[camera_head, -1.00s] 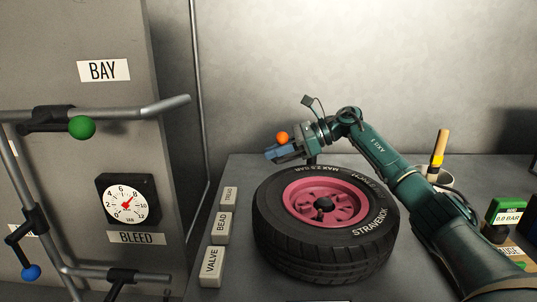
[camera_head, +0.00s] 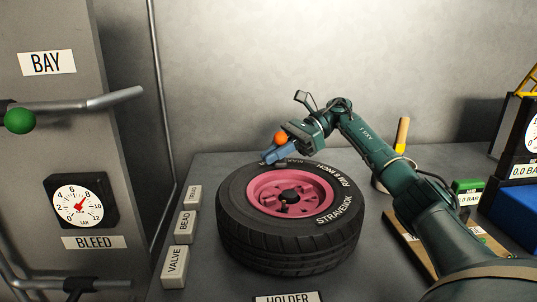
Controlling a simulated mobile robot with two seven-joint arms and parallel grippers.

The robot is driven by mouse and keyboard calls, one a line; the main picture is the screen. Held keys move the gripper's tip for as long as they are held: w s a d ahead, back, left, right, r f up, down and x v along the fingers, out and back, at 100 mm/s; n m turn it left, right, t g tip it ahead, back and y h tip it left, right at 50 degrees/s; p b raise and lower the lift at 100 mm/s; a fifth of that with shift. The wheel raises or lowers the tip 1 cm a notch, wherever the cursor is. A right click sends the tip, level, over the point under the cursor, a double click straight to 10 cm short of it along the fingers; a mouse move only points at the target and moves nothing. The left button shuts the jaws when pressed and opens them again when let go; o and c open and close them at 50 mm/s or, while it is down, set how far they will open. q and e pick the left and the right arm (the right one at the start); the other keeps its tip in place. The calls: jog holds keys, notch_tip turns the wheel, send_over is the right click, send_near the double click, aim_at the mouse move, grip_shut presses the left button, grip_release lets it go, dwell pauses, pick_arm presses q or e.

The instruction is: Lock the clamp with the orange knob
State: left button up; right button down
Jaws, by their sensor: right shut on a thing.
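The orange knob (camera_head: 281,138) shows at the far edge of the tyre, just above the blue fingers of my right gripper (camera_head: 270,156). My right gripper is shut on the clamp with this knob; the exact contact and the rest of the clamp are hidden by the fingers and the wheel. The black tyre (camera_head: 290,246) lies flat on the bench with a pink rim (camera_head: 262,192) and a dark hub at its centre. My left gripper is not in view.
Blocks labelled VALVE (camera_head: 174,267), BEAD (camera_head: 185,227) and TREAD (camera_head: 194,197) stand left of the tyre. A grey cabinet (camera_head: 95,100) with a dial gauge (camera_head: 81,202) and a green knob (camera_head: 19,121) is further left.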

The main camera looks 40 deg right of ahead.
jog(key=shift+s+d+r, duration=0.3)
jog(key=shift+s+r, duration=0.15)
jog(key=shift+d, duration=0.1)
jog(key=c, duration=2)
grip_release()
jog(key=shift+o, duration=1)
jog(key=shift+s+r, duration=0.15)
jog(key=shift+s, duration=0.1)
jog(key=o, duration=0.3)
jog(key=shift+s+d, duration=0.1)
